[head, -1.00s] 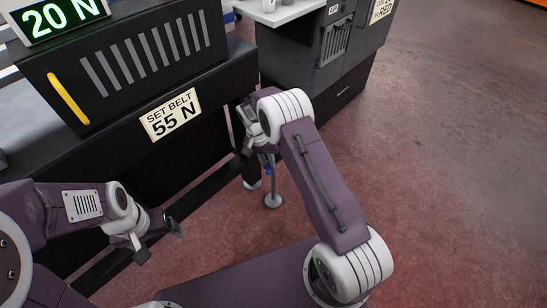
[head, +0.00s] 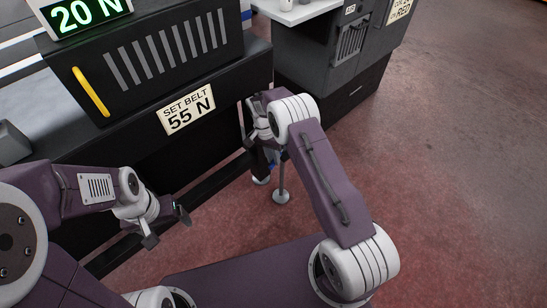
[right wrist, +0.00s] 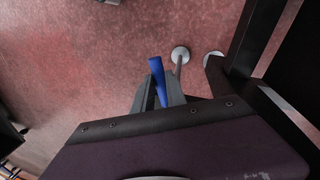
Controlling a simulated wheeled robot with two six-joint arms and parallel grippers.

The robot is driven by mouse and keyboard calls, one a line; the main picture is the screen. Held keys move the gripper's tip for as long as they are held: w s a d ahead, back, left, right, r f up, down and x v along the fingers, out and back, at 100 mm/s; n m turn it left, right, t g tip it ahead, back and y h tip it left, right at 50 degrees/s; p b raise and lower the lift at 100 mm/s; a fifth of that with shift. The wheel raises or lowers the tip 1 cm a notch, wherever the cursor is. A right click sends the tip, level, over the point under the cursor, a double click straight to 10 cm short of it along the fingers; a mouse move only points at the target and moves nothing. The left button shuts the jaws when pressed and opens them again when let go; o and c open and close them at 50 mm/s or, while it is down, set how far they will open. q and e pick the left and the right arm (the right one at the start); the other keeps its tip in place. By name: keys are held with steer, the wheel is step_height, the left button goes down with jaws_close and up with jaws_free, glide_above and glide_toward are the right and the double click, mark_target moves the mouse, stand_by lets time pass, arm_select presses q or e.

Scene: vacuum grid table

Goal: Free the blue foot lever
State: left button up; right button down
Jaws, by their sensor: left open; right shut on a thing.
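The blue foot lever (right wrist: 157,73) shows in the right wrist view as a slim blue bar between the fingers of my right gripper (right wrist: 160,92), which is shut on it. Its lower part is hidden by the gripper. In the head view my right gripper (head: 267,152) is low beside the black machine's corner, and only a speck of blue shows there. My left gripper (head: 166,227) is open and empty, apart from the lever, in front of the machine's lower rail.
The black machine (head: 150,75) carries a "SET BELT 55 N" sign (head: 187,110) and a display (head: 85,14) reading 20 N. Round metal feet (right wrist: 180,54) stand on the floor near the lever. A dark cabinet (head: 335,60) stands behind; the reddish floor at right is clear.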

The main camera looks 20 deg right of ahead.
steer(key=c, duration=1.3)
jaws_free()
steer(key=shift+c, duration=0.2)
step_height(320, 180, up, 9)
steer(key=w+a+p, duration=0.1)
steer(key=p, duration=0.3)
steer(key=shift+w+a, duration=0.15)
